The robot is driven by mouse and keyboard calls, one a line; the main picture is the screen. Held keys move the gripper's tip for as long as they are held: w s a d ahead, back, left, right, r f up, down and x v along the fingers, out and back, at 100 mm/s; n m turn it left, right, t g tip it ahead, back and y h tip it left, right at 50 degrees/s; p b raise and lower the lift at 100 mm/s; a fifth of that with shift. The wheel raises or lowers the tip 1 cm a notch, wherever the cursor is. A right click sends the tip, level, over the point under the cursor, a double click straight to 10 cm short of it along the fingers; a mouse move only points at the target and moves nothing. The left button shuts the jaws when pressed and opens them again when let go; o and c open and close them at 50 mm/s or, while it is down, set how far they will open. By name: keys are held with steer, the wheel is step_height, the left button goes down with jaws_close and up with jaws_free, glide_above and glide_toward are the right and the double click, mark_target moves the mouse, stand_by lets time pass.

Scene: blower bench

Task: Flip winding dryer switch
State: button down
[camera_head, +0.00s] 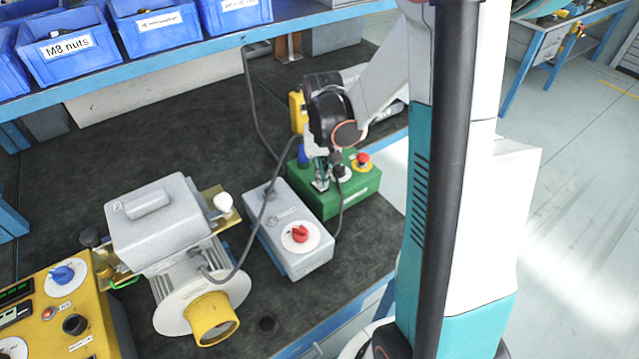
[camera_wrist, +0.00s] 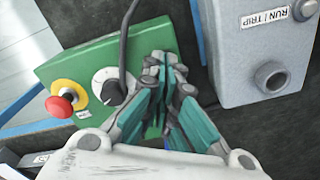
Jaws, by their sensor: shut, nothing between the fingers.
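A green control box (camera_head: 350,198) stands near the bench's right edge, with a red mushroom button on a yellow collar (camera_head: 361,160). In the wrist view the green box (camera_wrist: 85,62) also shows a black knob on a white dial (camera_wrist: 113,92) beside the red button (camera_wrist: 62,104). My gripper (camera_head: 321,181) is at the box's left part. In the wrist view my gripper (camera_wrist: 164,66) is shut and empty, its tips over the green face, right of the dial. I cannot tell whether they touch it. Part of the face is hidden behind the fingers. No winding dryer label is readable.
A grey box with a red knob (camera_head: 300,234) stands left of the green box; its "RUN / TRIP" label (camera_wrist: 265,17) shows. A dark cable (camera_head: 262,212) runs past it. A grey motor-like machine (camera_head: 160,225) and yellow panel (camera_head: 60,305) stand further left. Blue bins (camera_head: 65,58) line the shelf.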

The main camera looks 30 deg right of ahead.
steer(key=shift+f+b, duration=0.85)
steer(key=shift+f, duration=0.2)
stand_by(0.9)
steer(key=shift+r+p, duration=2.55)
steer(key=shift+r, duration=1)
